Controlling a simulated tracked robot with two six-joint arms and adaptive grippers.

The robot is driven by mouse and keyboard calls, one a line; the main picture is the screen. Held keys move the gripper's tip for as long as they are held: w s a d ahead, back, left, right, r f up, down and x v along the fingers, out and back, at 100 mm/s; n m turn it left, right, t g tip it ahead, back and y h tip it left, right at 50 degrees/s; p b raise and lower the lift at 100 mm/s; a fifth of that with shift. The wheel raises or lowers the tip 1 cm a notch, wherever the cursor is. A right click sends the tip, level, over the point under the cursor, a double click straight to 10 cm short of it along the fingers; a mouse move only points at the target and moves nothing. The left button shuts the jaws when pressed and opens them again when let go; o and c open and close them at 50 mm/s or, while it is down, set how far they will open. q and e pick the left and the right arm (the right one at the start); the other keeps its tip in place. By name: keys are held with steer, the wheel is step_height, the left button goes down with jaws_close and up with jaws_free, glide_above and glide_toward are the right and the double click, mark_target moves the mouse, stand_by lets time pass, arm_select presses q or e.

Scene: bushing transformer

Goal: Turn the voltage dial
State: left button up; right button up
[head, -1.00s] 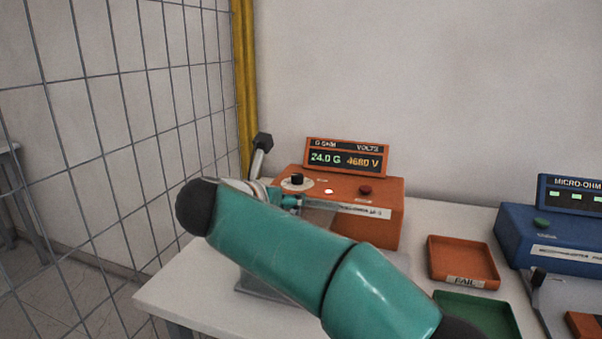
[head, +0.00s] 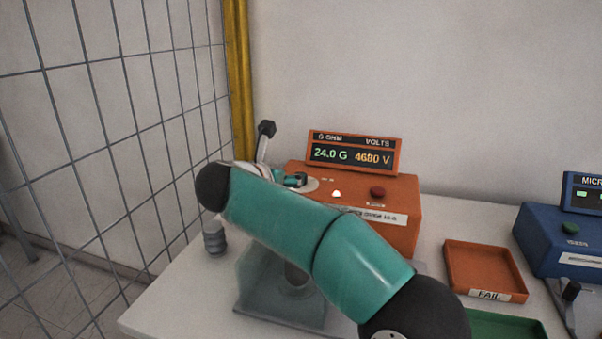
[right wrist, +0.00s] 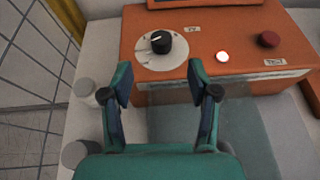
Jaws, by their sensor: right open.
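The voltage dial (right wrist: 160,42) is a black knob with a white pointer line on a round white plate. It sits on the top left of the orange tester (head: 398,195), whose display (head: 352,153) reads 24.0 G and 4680 V. In the head view my gripper hides the knob, and part of the white plate shows. My right gripper (right wrist: 161,80) is open and empty. In the right wrist view its two fingers frame the space just below the dial, apart from the knob. My left gripper is in neither view.
A lit white button (right wrist: 222,56) and a red button (right wrist: 268,39) sit right of the dial. Grey ribbed bushings (head: 214,238) stand at the table's left. A FAIL tray (head: 485,268), a green tray (head: 505,325) and a blue tester (head: 560,240) are at right. A wire fence (head: 110,110) bounds the left.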

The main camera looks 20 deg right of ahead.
steer(key=p+x, duration=0.2)
steer(key=x, duration=0.9)
steer(key=shift+r, duration=0.1)
steer(key=shift+s, duration=0.1)
jaws_close()
steer(key=shift+d+n+t+y+b, duration=0.15)
steer(key=shift+n+t+y+b, duration=0.2)
steer(key=shift+b, duration=0.3)
steer(key=shift+n+t+y+b, duration=0.25)
steer(key=shift+n+y+b, duration=0.1)
steer(key=shift+n+y, duration=0.2)
steer(key=shift+n+t+y, duration=0.4)
steer(key=shift+n+y, duration=0.5)
steer(key=shift+p, duration=0.35)
steer(key=shift+n+y, duration=0.5)
steer(key=shift+y, duration=0.1)
